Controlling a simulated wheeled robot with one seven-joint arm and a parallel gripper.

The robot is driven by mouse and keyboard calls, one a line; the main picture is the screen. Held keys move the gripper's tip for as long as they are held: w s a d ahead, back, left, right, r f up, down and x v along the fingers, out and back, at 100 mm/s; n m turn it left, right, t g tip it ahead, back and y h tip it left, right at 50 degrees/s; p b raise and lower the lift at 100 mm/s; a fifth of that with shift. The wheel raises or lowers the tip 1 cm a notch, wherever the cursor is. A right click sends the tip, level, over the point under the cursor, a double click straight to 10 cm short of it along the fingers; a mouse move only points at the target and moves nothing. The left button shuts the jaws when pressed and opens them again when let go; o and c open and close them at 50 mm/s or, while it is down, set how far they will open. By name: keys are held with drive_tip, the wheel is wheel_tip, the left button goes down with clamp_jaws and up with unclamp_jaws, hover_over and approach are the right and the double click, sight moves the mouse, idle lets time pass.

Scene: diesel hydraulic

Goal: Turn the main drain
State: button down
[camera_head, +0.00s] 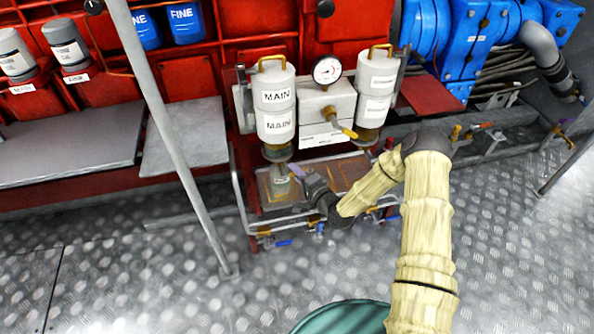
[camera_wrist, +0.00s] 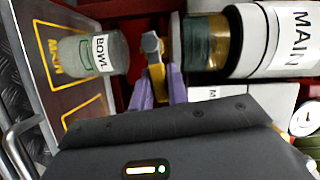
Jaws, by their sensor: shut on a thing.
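The white filter labelled MAIN (camera_head: 276,105) has a clear amber bowl under it. It also shows at the right of the wrist view (camera_wrist: 285,38), turned on its side. The main drain, a small metal fitting with a yellow part (camera_wrist: 156,72), lies between that bowl and a clear jar labelled BOWL (camera_wrist: 92,54). The jar also shows below the filter in the head view (camera_head: 281,182). My gripper (camera_wrist: 159,84) has purple fingers shut on the yellow part of the drain. In the head view my gripper (camera_head: 297,171) reaches in beside the jar, and the drain is mostly hidden.
A pressure gauge (camera_head: 327,71) and a yellow-handled lever (camera_head: 343,128) sit right of the main filter, then a second white filter (camera_head: 376,85). Pipes with blue-handled valves (camera_head: 282,243) run low in front. A grey post (camera_head: 172,140) stands at left. The floor in front is clear.

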drive_tip(key=n+p, duration=0.1)
drive_tip(key=r+n+h+p, duration=0.1)
drive_tip(key=p, duration=0.1)
drive_tip(key=shift+s+a+r+g, duration=0.1)
drive_tip(key=shift+a+r+g, duration=0.1)
drive_tip(key=shift+g, duration=0.2)
drive_tip(key=shift+a+r+n+h+p, duration=0.1)
drive_tip(key=shift+n+h+p, duration=0.2)
drive_tip(key=shift+n+p, duration=0.5)
drive_tip(key=c, duration=1.4)
unclamp_jaws()
drive_tip(key=shift+o, duration=0.2)
drive_tip(key=shift+s, duration=0.1)
drive_tip(key=p+v, duration=0.3)
drive_tip(key=v, duration=1.4)
drive_tip(key=shift+r, duration=0.2)
